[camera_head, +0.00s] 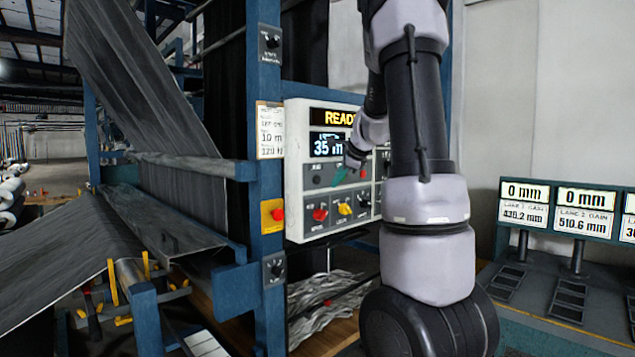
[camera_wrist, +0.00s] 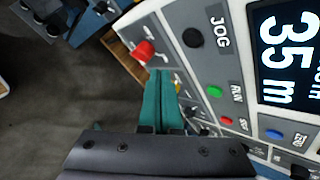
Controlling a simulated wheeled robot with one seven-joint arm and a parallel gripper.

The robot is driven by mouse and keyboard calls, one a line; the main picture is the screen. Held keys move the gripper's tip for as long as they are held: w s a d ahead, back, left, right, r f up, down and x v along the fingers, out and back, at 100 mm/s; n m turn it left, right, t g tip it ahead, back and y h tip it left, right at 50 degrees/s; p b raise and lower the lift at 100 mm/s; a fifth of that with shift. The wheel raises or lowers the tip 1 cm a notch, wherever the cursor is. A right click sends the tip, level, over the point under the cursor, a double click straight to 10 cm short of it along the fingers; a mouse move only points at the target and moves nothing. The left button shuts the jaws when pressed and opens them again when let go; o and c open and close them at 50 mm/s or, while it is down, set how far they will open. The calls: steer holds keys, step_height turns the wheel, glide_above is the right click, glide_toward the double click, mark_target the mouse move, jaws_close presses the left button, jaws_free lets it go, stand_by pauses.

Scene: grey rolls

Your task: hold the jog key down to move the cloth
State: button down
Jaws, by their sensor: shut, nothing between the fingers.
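The white control panel (camera_head: 293,150) on the blue machine frame shows READY and 35 m. In the wrist view the jog key (camera_wrist: 193,37) is a round black button beside the word JOG. My gripper (camera_head: 341,176) is in front of the panel, its teal fingers shut and empty. In the wrist view the fingertips (camera_wrist: 160,73) lie apart from the jog key, nearer a red knob (camera_wrist: 145,50). I cannot tell how far they stand off the panel. Grey cloth (camera_head: 135,80) runs down through the machine, with another sheet (camera_head: 60,255) at the lower left.
A green RUN button (camera_wrist: 214,91), a red button (camera_wrist: 226,121) and a blue button (camera_wrist: 274,134) sit close by on the panel. Red and yellow knobs (camera_head: 345,209) line its lower row. A lane display stand (camera_head: 560,215) is at the right.

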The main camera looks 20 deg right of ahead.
mark_target(317, 184)
steer(key=shift+w+a, duration=0.25)
steer(key=shift+w, duration=0.5)
steer(key=shift+w+a, duration=0.3)
steer(key=shift+w, duration=0.5)
steer(key=shift+w+a, duration=0.25)
steer(key=shift+w, duration=0.5)
steer(key=shift+w, duration=0.1)
steer(key=shift+w+a, duration=0.15)
steer(key=shift+w, duration=0.15)
steer(key=shift+w+a, duration=0.2)
steer(key=shift+w, duration=0.2)
stand_by(4.9)
